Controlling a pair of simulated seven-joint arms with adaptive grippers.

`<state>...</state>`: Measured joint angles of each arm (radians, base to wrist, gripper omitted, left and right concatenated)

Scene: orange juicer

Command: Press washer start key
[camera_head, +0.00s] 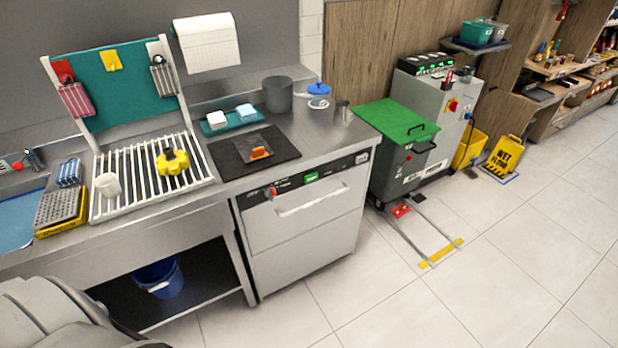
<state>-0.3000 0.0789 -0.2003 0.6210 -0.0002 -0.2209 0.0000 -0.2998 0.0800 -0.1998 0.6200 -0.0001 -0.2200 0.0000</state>
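The washer (305,238) is a steel machine under the counter, with its front door closed and a bar handle (311,204) across it. Its dark control panel (333,172) runs along the top of the front. The panel carries a lit green display (311,177), a small red mark near its left part and small light marks at its right end. The keys are too small to tell which one is the start key. Neither of my grippers is in view, and nothing covers the panel.
A white rack (135,190) with a yellow knobbed item (173,162) stands on the counter to the left. A black mat (228,160) and grey pot (278,94) sit above the washer. A green-lidded cart (398,119) stands right. The floor before the washer is clear.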

